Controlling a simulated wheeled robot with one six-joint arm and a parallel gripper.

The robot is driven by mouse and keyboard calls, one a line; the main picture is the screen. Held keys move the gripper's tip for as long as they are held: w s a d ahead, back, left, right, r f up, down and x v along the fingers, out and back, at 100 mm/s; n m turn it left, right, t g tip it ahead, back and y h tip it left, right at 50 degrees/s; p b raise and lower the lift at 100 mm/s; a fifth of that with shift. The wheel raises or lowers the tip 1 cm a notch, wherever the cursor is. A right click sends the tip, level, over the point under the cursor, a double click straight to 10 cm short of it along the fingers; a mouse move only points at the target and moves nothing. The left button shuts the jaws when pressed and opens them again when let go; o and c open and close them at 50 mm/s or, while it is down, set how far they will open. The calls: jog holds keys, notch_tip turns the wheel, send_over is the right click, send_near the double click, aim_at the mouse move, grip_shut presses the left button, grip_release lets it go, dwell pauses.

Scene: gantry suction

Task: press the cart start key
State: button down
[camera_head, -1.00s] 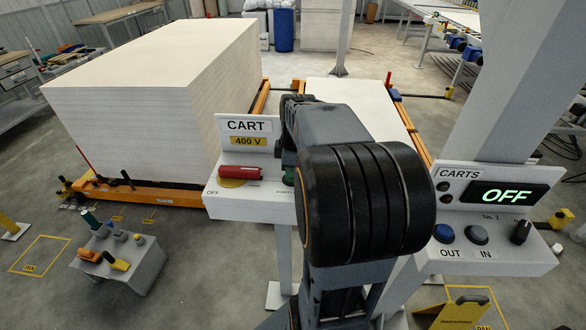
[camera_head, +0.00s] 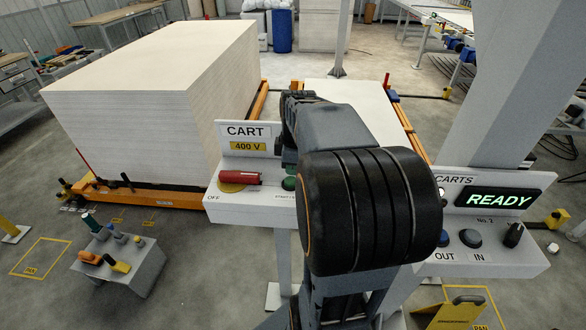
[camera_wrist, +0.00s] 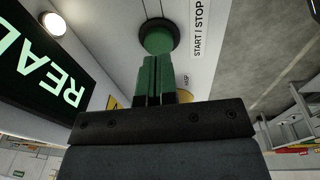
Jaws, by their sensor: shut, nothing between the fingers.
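The start key appears to be the green round button (camera_wrist: 160,37) in a dark ring beside the words START / STOP in the wrist view. A green button (camera_head: 289,183) also shows on the white console in the head view, partly beside my arm. My gripper (camera_wrist: 153,62) has its green fingers shut and empty, with the tips right at the green button's edge in the wrist view. I cannot tell whether they touch it. The display (camera_head: 499,200) reads READY, and it also shows in the wrist view (camera_wrist: 38,80). A white lamp (camera_wrist: 54,24) is lit beside it.
A red handle (camera_head: 240,178) lies on the console's left part, under the CART 400 V sign (camera_head: 246,136). On the right are a partly hidden blue button (camera_head: 443,238), a dark button (camera_head: 470,238) and a black knob (camera_head: 513,235). My arm hides the console's middle.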

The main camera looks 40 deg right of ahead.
notch_tip(320, 180, up, 9)
jog(key=shift+s+r, duration=0.2)
jog(key=shift+s, duration=0.15)
dwell(1.7)
jog(key=a+f+m, duration=0.1)
jog(key=f+m, duration=0.1)
jog(key=m, duration=0.1)
jog(key=a+f+m, duration=0.2)
jog(key=m, duration=0.1)
jog(key=a+f+m+t, duration=0.1)
jog(key=a+f+m, duration=0.1)
jog(key=f+m, duration=0.1)
jog(key=shift+s+m+h, duration=0.35)
jog(key=shift+m+h, duration=0.05)
jog(key=shift+m, duration=0.1)
jog(key=s+a+f, duration=0.2)
jog(key=a, duration=0.4)
jog(key=s+a+f+t, duration=0.1)
jog(key=s+a+f, duration=0.1)
jog(key=a, duration=0.4)
jog(key=shift+s+a+f+n+t+y, duration=0.25)
jog(key=shift+s+n+t+y, duration=0.05)
jog(key=shift+s+y, duration=0.1)
